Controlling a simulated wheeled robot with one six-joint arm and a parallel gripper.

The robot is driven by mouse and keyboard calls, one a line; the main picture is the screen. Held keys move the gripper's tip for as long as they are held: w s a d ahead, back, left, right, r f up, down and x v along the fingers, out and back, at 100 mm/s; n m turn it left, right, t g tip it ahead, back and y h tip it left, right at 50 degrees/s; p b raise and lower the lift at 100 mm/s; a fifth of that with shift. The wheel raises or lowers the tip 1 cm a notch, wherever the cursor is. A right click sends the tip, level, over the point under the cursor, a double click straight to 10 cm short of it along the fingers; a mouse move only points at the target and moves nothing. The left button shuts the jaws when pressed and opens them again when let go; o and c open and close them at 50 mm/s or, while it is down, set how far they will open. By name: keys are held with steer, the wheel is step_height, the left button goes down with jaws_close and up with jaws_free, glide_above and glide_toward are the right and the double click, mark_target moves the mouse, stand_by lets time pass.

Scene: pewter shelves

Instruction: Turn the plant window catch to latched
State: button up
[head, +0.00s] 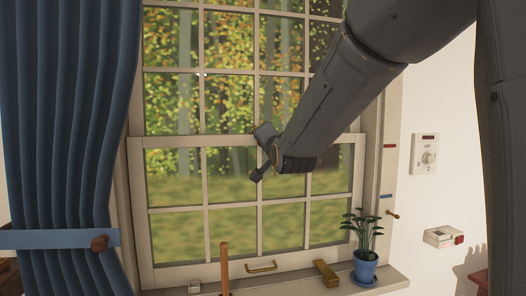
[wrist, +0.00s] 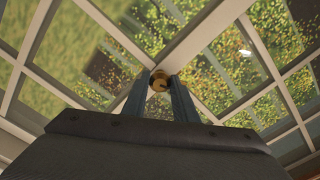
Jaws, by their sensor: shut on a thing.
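The plant window (head: 180,196) has a pale frame with two sashes meeting at a middle rail. My gripper (head: 262,154) is at this rail, near the window's centre. In the wrist view a round brass catch (wrist: 158,77) sits where the bars cross, between the tips of my gripper (wrist: 160,92), which is shut on it. In the head view my gripper and arm hide the catch. I cannot tell which way the catch is turned.
A potted plant (head: 365,267) in a blue pot stands on the sill's right, beside a brass-coloured block (head: 326,273). A brass pull (head: 262,267) is on the lower sash. A blue curtain (head: 70,140) hangs at left. A dial plate (head: 425,155) is on the right wall.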

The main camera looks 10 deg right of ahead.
steer(key=shift+m+b, duration=1.15)
steer(key=shift+m, duration=0.85)
steer(key=o, duration=1)
steer(key=shift+o, duration=0.2)
steer(key=s+b, duration=0.2)
steer(key=s, duration=0.6)
steer(key=shift+w+f, duration=0.1)
steer(key=shift+f, duration=0.05)
